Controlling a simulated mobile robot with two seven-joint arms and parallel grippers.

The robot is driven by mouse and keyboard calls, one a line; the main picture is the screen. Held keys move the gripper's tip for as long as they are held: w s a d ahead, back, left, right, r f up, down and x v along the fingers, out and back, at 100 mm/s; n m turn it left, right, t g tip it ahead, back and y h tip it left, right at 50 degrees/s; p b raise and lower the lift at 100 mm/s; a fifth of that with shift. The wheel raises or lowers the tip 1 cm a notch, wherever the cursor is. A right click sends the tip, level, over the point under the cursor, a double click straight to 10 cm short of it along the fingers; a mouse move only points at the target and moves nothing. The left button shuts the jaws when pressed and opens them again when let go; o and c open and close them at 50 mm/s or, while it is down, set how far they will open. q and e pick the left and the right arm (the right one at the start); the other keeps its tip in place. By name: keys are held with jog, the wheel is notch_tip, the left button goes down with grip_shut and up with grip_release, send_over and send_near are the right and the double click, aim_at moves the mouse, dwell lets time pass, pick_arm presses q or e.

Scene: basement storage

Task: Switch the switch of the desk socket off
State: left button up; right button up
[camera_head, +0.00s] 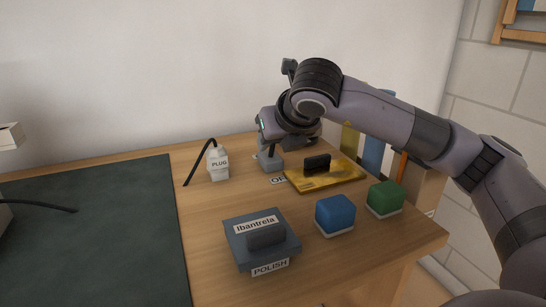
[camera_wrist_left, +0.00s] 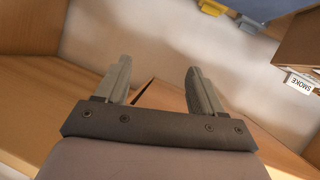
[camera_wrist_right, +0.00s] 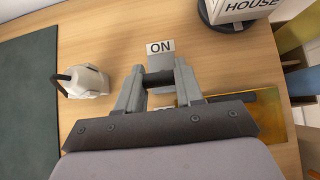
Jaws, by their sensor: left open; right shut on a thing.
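My right gripper (camera_wrist_right: 160,75) reaches down from above at the back of the wooden desk and is shut on a dark bar (camera_wrist_right: 158,79), seemingly the desk socket's switch. In the head view the gripper (camera_head: 270,150) stands over a small grey block, mostly hidden by the hand. An ON label (camera_wrist_right: 160,48) lies just beyond the fingertips in the right wrist view. A partly covered label (camera_head: 278,180) beginning with O lies on the near side in the head view. My left gripper (camera_wrist_left: 157,78) is open and empty, seen only in its wrist view.
A white plug (camera_head: 218,163) with a black cord stands left of the gripper. A yellow plate (camera_head: 335,180) with a black handle lies right. Nearer are a Polish box (camera_head: 240,233), a blue cube (camera_head: 335,217) and a green cube (camera_head: 385,199). A dark mat (camera_head: 90,230) covers the left.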

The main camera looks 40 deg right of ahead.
jog(key=shift+s+f+t+b, duration=0.25)
jog(key=shift+t+b, duration=0.15)
jog(key=shift+b, duration=0.65)
pick_arm(q)
jog(key=shift+w+d+f+h+b, duration=0.15)
jog(key=shift+d+f+h+b, duration=0.2)
jog(key=shift+d+h, duration=0.25)
pick_arm(e)
jog(key=shift+r, duration=0.15)
pick_arm(q)
jog(key=shift+t, duration=0.3)
pick_arm(e)
jog(key=o, duration=1)
jog(key=shift+o, duration=0.2)
pick_arm(q)
jog(key=shift+r, duration=0.1)
pick_arm(e)
jog(key=shift+s+a, duration=0.1)
jog(key=shift+s, duration=0.05)
